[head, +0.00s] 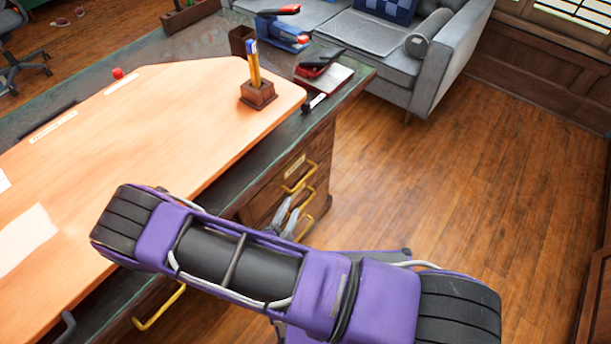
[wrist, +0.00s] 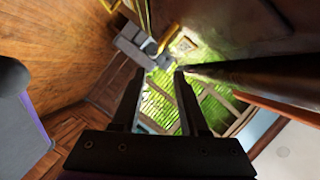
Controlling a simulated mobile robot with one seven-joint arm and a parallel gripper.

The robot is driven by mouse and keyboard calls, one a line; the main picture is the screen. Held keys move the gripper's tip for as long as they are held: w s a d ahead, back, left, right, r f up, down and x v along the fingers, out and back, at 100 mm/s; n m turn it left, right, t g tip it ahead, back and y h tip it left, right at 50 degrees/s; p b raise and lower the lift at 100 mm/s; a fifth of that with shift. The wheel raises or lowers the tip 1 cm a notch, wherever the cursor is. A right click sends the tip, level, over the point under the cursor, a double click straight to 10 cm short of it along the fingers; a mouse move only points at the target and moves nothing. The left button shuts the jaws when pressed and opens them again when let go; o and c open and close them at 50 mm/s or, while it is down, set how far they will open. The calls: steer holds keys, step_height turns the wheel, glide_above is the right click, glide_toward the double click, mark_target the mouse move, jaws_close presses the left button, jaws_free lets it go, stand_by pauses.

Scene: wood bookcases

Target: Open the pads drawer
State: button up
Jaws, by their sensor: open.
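The desk's drawer stack shows in the head view, with a labelled upper drawer (head: 280,184) whose front looks closed. Its label (head: 294,165) is too small to read. A yellow handle (head: 300,179) is on that drawer, and another yellow handle (head: 304,226) is lower down. My gripper (head: 288,211) is in front of the drawers, just below and left of the upper handle, partly hidden by my purple arm. In the wrist view my gripper (wrist: 159,73) has its fingers apart with nothing between them. A yellow handle (wrist: 167,39) shows beyond the fingertips, apart from them.
The desk top (head: 150,110) holds a pen holder (head: 258,94) with pencils, a red and black stapler (head: 321,62) and a blue item (head: 284,36). A grey sofa (head: 440,55) stands behind. The wood floor (head: 440,180) to the right is clear.

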mark_target(307, 175)
steer(key=b+x, duration=0.1)
steer(key=x, duration=1.4)
steer(key=shift+w+d, duration=0.1)
steer(key=shift+d, duration=0.05)
jaws_close()
stand_by(0.8)
